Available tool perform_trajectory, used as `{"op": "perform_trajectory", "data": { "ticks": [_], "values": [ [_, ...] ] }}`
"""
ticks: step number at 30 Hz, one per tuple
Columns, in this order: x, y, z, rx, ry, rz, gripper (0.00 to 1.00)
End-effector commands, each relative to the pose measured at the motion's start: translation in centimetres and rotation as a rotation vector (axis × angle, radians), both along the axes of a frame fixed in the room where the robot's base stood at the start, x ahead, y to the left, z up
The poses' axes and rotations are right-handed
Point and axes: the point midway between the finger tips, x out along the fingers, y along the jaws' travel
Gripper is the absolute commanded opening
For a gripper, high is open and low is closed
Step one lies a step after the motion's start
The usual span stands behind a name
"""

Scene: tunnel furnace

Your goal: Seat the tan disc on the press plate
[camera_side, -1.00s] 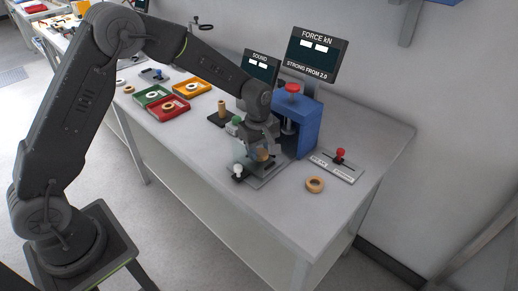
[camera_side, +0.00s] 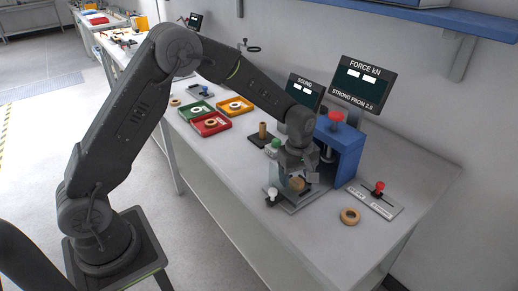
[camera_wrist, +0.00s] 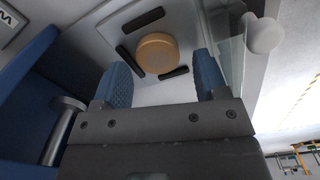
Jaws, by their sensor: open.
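The tan disc (camera_wrist: 157,53) lies on the pale press plate (camera_wrist: 185,92), among three short black bars, in the wrist view. I cannot tell whether it lies fully flat or touches the bars. The disc (camera_side: 297,184) also shows under my gripper in the side view, partly covered. My gripper (camera_wrist: 164,82) is open, its two blue fingertips apart and nothing between them. The disc lies just beyond the fingertips, toward the top of the wrist picture. In the side view my gripper (camera_side: 298,175) is low over the plate, in front of the blue press (camera_side: 350,150).
A clear guard panel and white knob (camera_wrist: 263,34) stand close beside the plate. A tan ring (camera_side: 350,216) and a red-knobbed lever box (camera_side: 376,199) are at the right. Green, red and orange trays (camera_side: 235,105) stand at the left. The front table strip is clear.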

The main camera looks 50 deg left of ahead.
Motion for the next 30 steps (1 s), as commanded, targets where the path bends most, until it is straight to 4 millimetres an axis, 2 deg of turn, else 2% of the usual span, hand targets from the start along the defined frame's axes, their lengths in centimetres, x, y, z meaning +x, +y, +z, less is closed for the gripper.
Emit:
{"op": "perform_trajectory", "data": {
  "ticks": [2, 18, 21, 30],
  "values": [
    [-0.5, 0.0, 0.3, 0.004, 0.018, -0.005, 0.74],
    [-0.3, 0.0, 11.0, 0.000, 0.013, -0.001, 0.74],
    [-0.6, -1.3, 12.2, 0.000, 0.016, -0.004, 0.74],
    [-2.1, -6.9, 12.0, 0.000, 0.016, -0.004, 0.74]
  ]
}}
